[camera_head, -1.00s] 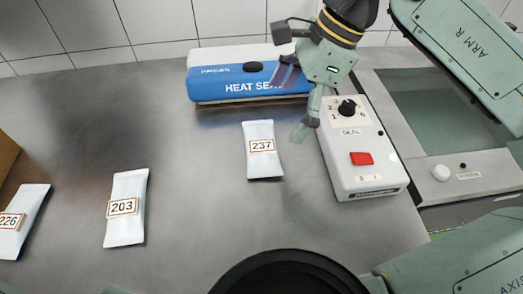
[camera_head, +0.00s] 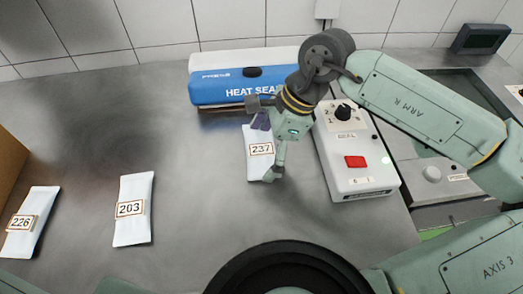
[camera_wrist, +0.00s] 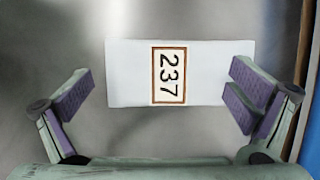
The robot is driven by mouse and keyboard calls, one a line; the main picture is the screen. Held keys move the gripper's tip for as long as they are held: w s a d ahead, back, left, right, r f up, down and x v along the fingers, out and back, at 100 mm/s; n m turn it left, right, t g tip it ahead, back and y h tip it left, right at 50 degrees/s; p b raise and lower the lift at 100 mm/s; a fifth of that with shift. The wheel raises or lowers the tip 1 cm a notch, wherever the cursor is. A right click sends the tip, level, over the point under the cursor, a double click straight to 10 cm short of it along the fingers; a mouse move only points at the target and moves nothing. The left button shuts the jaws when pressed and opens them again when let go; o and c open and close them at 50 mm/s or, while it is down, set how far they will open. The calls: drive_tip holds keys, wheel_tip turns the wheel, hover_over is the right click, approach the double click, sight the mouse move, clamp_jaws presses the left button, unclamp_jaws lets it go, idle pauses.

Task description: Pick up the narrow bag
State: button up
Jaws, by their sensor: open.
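Three white bags lie flat on the grey metal table, labelled 237 (camera_head: 257,164), 203 (camera_head: 133,226) and 226 (camera_head: 34,232). I cannot tell for sure which one is the narrow bag. My gripper (camera_head: 269,148) is open and empty over bag 237, partly hiding it in the head view. In the wrist view, bag 237 (camera_wrist: 210,72) lies lengthwise between the purple-padded fingers of my gripper (camera_wrist: 163,95). The left finger is just off one short end, and the right finger overlaps the other end. The fingers do not appear to grip it.
A blue and white heat sealer (camera_head: 225,88) stands behind bag 237. A white control box (camera_head: 365,182) with a red button stands close to its right. A brown box edge (camera_head: 8,165) is at the far left.

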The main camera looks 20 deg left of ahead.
drive_tip(key=shift+c, duration=0.4)
drive_tip(key=c, duration=1.4)
drive_tip(key=shift+c, duration=0.2)
drive_tip(key=shift+r, duration=0.15)
